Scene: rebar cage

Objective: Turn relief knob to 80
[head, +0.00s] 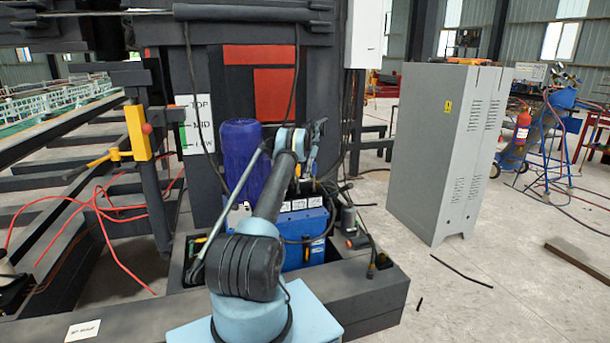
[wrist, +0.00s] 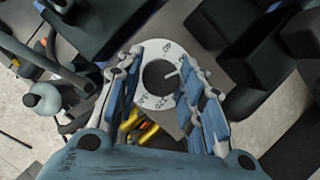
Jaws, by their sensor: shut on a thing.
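The relief knob (wrist: 158,76) is a dark round knob with a light pointer line toward the right in the wrist view. A white dial ring (wrist: 150,103) with printed numbers surrounds it; the numbers are too small and turned to read surely. My gripper (wrist: 161,62) has a blue-padded finger on each side of the knob and is shut on it. In the head view my gripper (head: 312,145) is over the blue power unit (head: 306,232), and the knob cannot be made out there.
A blue cylinder (head: 241,150) stands left of my arm. A TOP/MID/LOW sign (head: 196,124) and a yellow box (head: 138,133) are farther left. A grey cabinet (head: 440,150) stands on the right, with open floor in front. Yellow parts (wrist: 146,132) show below the dial in the wrist view.

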